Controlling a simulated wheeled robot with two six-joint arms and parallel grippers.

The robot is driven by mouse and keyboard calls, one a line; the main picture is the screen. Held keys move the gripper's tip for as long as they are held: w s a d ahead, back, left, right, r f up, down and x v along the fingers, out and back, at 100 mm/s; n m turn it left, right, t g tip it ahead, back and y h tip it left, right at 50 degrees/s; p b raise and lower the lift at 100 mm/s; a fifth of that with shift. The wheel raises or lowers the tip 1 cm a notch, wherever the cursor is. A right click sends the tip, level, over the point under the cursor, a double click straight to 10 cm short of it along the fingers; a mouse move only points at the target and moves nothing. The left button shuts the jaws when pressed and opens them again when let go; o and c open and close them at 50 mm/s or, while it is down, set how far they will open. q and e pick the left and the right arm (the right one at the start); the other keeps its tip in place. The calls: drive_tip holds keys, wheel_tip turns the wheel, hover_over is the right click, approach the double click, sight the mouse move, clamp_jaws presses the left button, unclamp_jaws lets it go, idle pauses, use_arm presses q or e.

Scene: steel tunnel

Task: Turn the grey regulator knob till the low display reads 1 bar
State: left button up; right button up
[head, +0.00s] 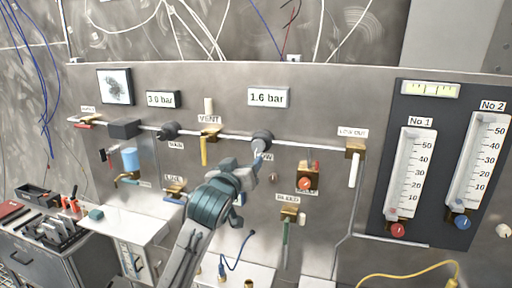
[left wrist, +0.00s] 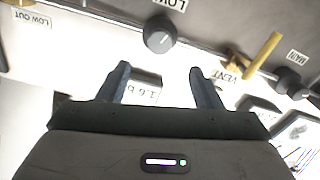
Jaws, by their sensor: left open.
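The grey regulator knob (head: 262,139) is on the pipe along the steel panel, under a white display (head: 267,98) that reads 1.6 bar. My left gripper (head: 257,162) is just below and in front of the knob, partly covering its LOW label. In the left wrist view, which is upside down, the round knob (left wrist: 160,33) shows a pale pointer line. It lies beyond the tips of my open left gripper (left wrist: 158,72), not between the fingers. The display is partly hidden behind one finger there. My right gripper is out of view.
A MAIN knob (head: 168,131) and a yellow VENT lever (head: 204,150) are left of the regulator. An orange-red knob (head: 305,183) and a BLEED valve (head: 289,212) are at lower right. Another display (head: 160,99) reads 3.0 bar. Two gauges stand far right.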

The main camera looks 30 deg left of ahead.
sight(257, 147)
use_arm(q)
drive_tip(key=w+p, duration=0.1)
drive_tip(key=w, duration=0.2)
drive_tip(key=w+a+p, duration=0.1)
drive_tip(key=w+p, duration=0.1)
drive_tip(key=w, duration=0.1)
drive_tip(key=w+a+p, duration=0.1)
drive_tip(key=w, duration=0.2)
drive_tip(key=shift+w+r+p, duration=0.2)
drive_tip(key=shift+w+p, duration=0.1)
drive_tip(key=shift+p, duration=0.1)
drive_tip(key=shift+w+a+f, duration=0.1)
drive_tip(key=shift+w+f, duration=0.05)
drive_tip(key=shift+w, duration=0.35)
drive_tip(key=c, duration=1)
